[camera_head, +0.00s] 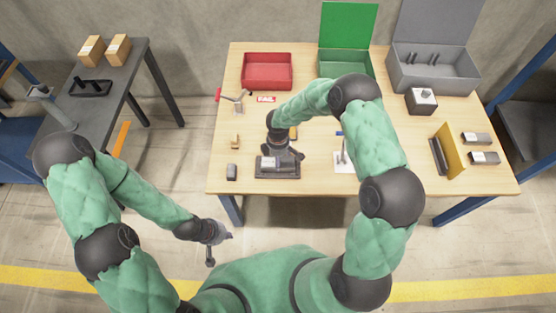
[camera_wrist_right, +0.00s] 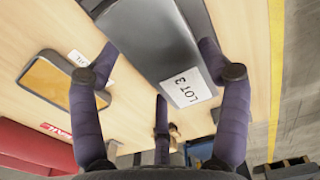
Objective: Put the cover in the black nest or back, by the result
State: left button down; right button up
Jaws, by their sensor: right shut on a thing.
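In the head view my right gripper (camera_head: 284,152) is over a dark, flat-based unit (camera_head: 278,172) at the table's front edge, which seems to be the black nest. In the right wrist view a dark grey block with a white "LOT 3" label, apparently the cover (camera_wrist_right: 150,40), lies between the fingers of the right gripper (camera_wrist_right: 162,76), which is shut on it. I cannot tell whether the cover rests in the nest or is just above it; the arm hides part of them. My left gripper (camera_head: 218,240) is open and empty, off the table.
A red bin (camera_head: 267,84), a FAIL sign (camera_head: 266,99), a green bin (camera_head: 345,62) and a grey foam-lined case (camera_head: 432,68) stand at the back. Grey labelled blocks (camera_head: 476,138) and a yellow upright plate (camera_head: 450,146) are at the right. A side table (camera_head: 110,95) is at left.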

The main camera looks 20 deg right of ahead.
pick_arm(q)
jog(key=shift+f, duration=0.3)
pick_arm(e)
jog(key=shift+f, duration=0.45)
pick_arm(q)
jog(key=shift+f, duration=0.1)
pick_arm(e)
jog(key=shift+f, duration=0.15)
jog(key=o, duration=1.4)
notch_tip(320, 180, up, 11)
jog(key=p, duration=0.4)
pick_arm(q)
notch_tip(320, 180, up, 5)
jog(key=shift+f, duration=0.15)
pick_arm(e)
jog(key=s+a+f+m+y, duration=0.1)
jog(key=s+f+m, duration=0.2)
jog(key=s+m, duration=0.2)
jog(key=s+a+f+m+y, duration=0.1)
jog(key=s+f+m, duration=0.3)
jog(key=s, duration=0.6)
jog(key=s+a+f+m+y, duration=0.2)
jog(key=s+a+f+m, duration=0.1)
jog(key=s+m, duration=0.4)
jog(key=shift+s+f+m, duration=0.4)
jog(key=shift+m, duration=0.2)
